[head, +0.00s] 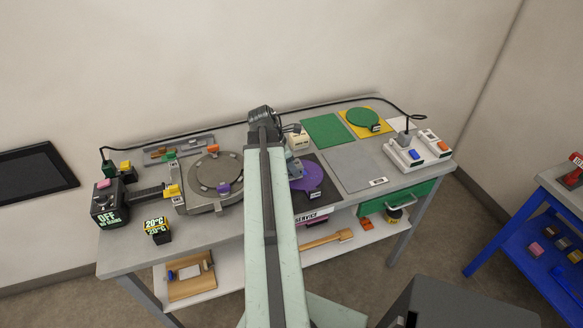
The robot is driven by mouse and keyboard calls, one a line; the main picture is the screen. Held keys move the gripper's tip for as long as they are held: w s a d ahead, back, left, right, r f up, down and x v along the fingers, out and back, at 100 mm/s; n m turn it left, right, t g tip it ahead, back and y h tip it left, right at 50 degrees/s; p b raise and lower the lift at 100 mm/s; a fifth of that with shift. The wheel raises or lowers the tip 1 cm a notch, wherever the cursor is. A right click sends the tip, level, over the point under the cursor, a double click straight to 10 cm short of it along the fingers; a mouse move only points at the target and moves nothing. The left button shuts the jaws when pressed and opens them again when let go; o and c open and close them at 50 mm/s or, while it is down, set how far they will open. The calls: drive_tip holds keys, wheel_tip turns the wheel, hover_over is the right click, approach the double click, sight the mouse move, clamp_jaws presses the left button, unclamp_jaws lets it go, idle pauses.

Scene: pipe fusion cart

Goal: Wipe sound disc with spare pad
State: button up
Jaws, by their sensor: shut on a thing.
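A purple disc (311,178) with a small dark tag lies on a dark mat (325,199) at the middle of the bench. A green disc (362,118) with a dark tag lies on a yellow mat (381,130) at the back right. I cannot tell from their look which disc is sound. My gripper (294,168) shows only in part, beside my arm and over the left side of the purple disc. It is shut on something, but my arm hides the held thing. I cannot make out a spare pad, or whether anything touches the disc.
A round grey heater plate (214,169) in a clamp frame stands at left, by a black control box (109,203) and a 20°C display (157,229). A cream block (298,140) stands behind my gripper.

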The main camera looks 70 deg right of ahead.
drive_tip(key=shift+s+d, duration=2.85)
drive_tip(key=shift+s, duration=0.05)
drive_tip(key=shift+f, duration=0.1)
drive_tip(key=shift+a, duration=0.1)
drive_tip(key=shift+w+a, duration=2.85)
drive_tip(key=shift+w, duration=0.15)
drive_tip(key=shift+r, duration=0.2)
wheel_tip(320, 180, up, 6)
drive_tip(key=p, duration=0.6)
